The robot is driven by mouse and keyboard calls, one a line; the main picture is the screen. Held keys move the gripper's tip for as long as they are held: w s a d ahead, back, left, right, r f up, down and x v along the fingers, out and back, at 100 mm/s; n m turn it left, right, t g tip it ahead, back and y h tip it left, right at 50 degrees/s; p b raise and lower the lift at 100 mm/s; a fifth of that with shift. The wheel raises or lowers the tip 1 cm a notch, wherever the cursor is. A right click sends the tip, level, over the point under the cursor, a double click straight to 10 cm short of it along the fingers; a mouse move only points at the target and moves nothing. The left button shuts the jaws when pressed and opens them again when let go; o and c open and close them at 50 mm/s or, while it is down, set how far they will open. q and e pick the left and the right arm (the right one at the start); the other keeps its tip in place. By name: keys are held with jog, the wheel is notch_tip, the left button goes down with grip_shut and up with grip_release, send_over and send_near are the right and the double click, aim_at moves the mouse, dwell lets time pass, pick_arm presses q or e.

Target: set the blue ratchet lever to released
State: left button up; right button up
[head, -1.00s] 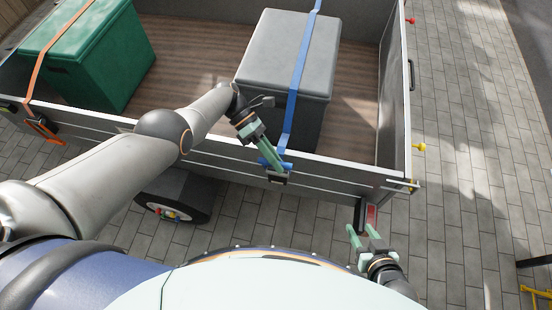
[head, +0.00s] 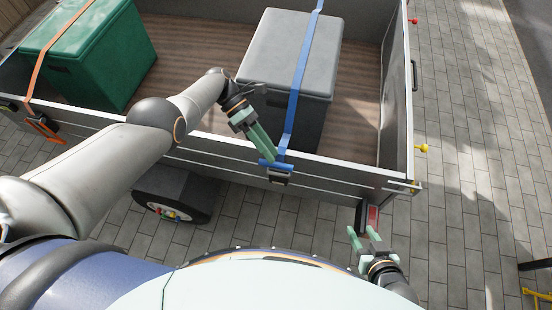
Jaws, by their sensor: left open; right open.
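The blue ratchet lever (head: 284,165) is a short blue bar at the top of a dark ratchet body (head: 278,178), on the near side wall of the trailer. A blue strap (head: 301,68) runs from it up over the grey box (head: 263,60). My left gripper (head: 268,152) is open, with its pale green fingers just above and behind the bar. I cannot tell whether they touch it. The lever's exact angle is too small to tell. My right gripper (head: 363,234) is open and empty in front of the trailer's right corner.
A green box (head: 95,55) stands in the trailer at left, under an orange strap (head: 48,48) with its own orange ratchet (head: 43,128). The trailer's wheel (head: 170,203) is below the side wall.

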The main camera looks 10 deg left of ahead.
pick_arm(q)
jog(key=b+v, duration=0.3)
jog(key=v, duration=0.5)
jog(key=shift+a, duration=0.2)
jog(key=shift+r, duration=0.1)
jog(key=shift+c, duration=0.3)
